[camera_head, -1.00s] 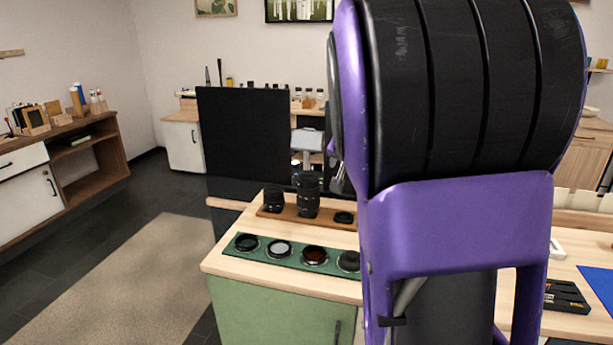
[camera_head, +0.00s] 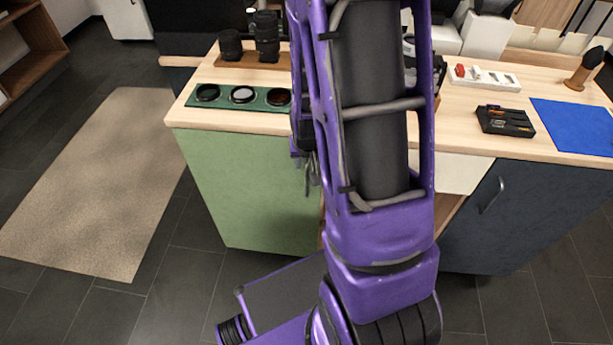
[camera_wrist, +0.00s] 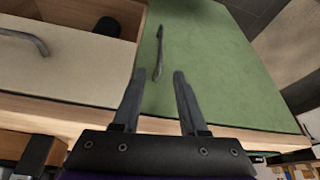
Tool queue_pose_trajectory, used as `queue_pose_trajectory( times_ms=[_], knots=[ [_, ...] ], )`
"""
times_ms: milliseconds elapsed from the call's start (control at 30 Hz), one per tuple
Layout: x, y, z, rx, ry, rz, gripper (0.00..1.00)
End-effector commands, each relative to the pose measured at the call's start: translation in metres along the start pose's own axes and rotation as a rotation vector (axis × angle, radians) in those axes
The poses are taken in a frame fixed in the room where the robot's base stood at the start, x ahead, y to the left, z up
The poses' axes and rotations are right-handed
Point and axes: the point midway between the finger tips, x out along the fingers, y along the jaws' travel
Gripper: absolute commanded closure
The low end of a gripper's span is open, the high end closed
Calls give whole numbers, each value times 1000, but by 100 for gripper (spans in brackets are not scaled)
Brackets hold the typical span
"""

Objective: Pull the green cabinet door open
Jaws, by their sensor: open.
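The green cabinet door (camera_head: 245,190) is under the left end of the wooden counter and looks closed. It fills the upper right of the wrist view (camera_wrist: 225,65). Its dark bar handle (camera_wrist: 159,50) stands near the door's edge beside the open compartment. My gripper (camera_wrist: 158,74) is open and empty. Its two fingers point at the door, and one end of the handle shows between the fingertips in the picture. I cannot tell how far the fingers are from the door. In the head view my purple arm hides the handle and most of the gripper.
A white drawer front (camera_wrist: 65,65) and an open wooden compartment (camera_wrist: 95,12) adjoin the door. Lens filters on a green mat (camera_head: 225,106) and lenses stand on the counter above. A dark blue cabinet (camera_head: 530,215) is to the right. The floor at left, with a beige rug (camera_head: 95,185), is clear.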

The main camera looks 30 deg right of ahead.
Motion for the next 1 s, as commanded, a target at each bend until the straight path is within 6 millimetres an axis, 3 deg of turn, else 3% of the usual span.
queue_pose_trajectory(
  times_ms=[200,500,967,1000],
  knots=[
    [47,0,2,1,-4,0,58],
    [92,0,0,0,-1,0,58],
    [103,0,-1,0,2,-1,58],
    [103,0,-1,0,2,-1,63]
  ],
)
